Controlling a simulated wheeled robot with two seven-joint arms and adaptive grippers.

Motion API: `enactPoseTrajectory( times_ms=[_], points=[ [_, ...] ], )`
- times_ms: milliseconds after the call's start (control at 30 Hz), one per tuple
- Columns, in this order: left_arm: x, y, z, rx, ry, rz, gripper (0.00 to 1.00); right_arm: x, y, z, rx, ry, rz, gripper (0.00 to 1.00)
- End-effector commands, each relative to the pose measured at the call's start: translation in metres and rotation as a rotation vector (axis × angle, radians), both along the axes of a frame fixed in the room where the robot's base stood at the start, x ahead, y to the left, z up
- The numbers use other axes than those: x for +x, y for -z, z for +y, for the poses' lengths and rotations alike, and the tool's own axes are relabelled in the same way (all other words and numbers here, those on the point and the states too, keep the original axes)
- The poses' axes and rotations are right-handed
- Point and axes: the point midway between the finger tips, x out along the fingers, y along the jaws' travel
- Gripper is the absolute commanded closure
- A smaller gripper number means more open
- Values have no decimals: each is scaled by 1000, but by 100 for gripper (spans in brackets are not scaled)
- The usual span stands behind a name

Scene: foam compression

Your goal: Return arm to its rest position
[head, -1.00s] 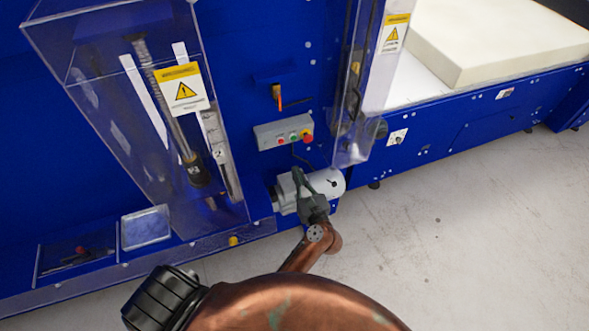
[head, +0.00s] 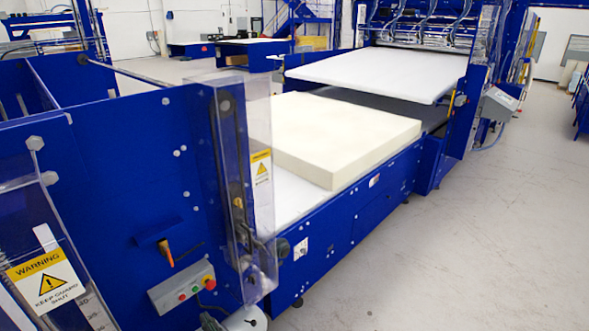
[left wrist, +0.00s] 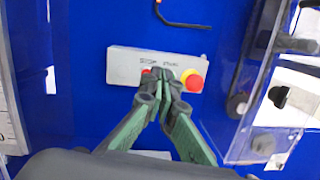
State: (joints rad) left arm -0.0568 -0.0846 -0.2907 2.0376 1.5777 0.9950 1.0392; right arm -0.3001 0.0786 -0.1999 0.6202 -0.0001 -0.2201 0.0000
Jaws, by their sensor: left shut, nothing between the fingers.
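My left gripper (left wrist: 163,76) shows in the left wrist view with its two green-grey fingers closed together and nothing between the tips. The tips overlap the grey control box (left wrist: 125,66) in the picture, beside its red and yellow stop button (left wrist: 192,81); I cannot tell whether they touch it. The box also shows in the head view (head: 175,295), low on the blue machine side. My right gripper is in neither view.
A cream foam block (head: 345,140) lies on the white conveyor bed (head: 290,195). A clear guard (head: 262,200) juts out beside the control box. Grey floor (head: 460,250) at right is clear.

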Motion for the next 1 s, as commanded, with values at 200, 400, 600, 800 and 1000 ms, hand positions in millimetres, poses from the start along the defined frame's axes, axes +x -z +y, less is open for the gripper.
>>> enactPoseTrajectory(
  times_ms=[200, 400, 600, 800, 1000],
  points=[
    [2, -66, -29, 601, 190, 54, 100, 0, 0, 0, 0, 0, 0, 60],
    [-9, -66, -86, 1219, 372, 201, 100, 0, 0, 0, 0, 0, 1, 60],
    [-39, 4, -119, 1813, 586, 435, 100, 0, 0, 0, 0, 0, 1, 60],
    [-104, 106, -92, 2331, 891, 740, 100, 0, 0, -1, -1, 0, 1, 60],
    [-184, 170, -31, 2623, 1232, 1015, 100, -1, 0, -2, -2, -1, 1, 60]
  ],
)
